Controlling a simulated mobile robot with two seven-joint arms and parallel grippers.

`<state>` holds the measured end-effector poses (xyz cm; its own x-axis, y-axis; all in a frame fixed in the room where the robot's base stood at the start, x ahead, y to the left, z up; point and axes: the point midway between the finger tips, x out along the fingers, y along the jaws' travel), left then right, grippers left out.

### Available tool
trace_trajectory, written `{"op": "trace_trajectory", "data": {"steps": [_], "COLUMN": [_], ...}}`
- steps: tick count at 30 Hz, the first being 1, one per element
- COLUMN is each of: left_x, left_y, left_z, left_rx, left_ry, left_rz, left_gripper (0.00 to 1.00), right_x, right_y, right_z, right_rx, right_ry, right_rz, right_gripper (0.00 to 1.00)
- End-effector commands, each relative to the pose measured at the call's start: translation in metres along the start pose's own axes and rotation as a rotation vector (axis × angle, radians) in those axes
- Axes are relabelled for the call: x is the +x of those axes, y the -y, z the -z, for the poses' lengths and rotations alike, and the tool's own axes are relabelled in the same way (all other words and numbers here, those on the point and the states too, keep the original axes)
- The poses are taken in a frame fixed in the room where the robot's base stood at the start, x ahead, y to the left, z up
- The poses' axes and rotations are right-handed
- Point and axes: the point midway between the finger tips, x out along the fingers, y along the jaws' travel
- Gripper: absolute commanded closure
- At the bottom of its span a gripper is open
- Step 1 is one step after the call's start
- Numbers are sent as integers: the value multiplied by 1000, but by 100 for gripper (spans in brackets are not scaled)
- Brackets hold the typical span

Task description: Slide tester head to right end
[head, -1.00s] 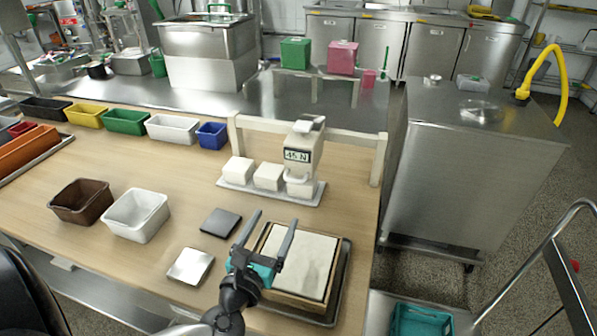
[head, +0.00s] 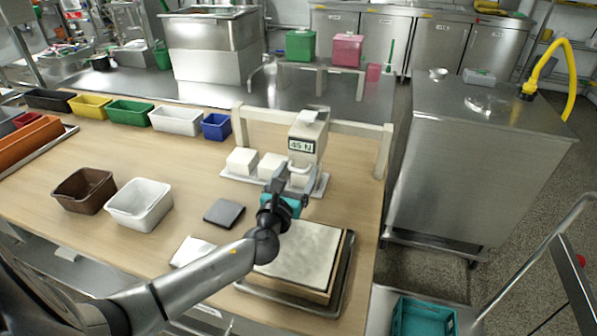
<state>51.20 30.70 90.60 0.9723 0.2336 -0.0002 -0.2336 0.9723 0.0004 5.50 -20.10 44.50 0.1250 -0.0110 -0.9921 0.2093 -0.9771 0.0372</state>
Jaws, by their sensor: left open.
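The tester head (head: 307,134) is a cream block with a "45 N" display, on a cream rail (head: 350,127) that spans the back of the table. It stands right of the rail's middle, above the right part of a grey tray (head: 229,176). The tray holds white blocks, among them a left one (head: 241,161) and a middle one (head: 270,166). My left gripper (head: 284,176) is open just in front of the head's lower part and the right block. Its fingers overlap them in the picture, so I cannot tell whether they touch. My right gripper is not in view.
A framed pale slab (head: 310,247) on a dark tray lies in front, under my left arm. A dark square plate (head: 224,213) and a light plate (head: 192,250) lie left of it. White (head: 139,204) and brown (head: 84,190) bins stand further left. Coloured bins line the back.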

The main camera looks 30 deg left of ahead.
Motion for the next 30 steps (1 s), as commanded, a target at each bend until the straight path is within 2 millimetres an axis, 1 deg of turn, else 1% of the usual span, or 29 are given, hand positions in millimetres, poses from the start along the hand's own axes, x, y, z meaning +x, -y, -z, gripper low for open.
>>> {"op": "trace_trajectory", "data": {"steps": [4, 14, 17, 30], "left_x": [9, 11, 11, 11], "left_y": [0, 0, 0, 1], "left_z": [0, 0, 0, 0], "left_rx": [0, 0, 0, -1], "left_ry": [0, -1, -1, -1], "left_rz": [0, 1, 0, 3], "left_gripper": [16, 16, 27, 76], "right_x": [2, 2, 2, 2], "right_y": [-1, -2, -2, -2], "right_z": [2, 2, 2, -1], "right_rx": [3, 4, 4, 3], "right_ry": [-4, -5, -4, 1], "right_rz": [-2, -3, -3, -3], "right_gripper": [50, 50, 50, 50]}}
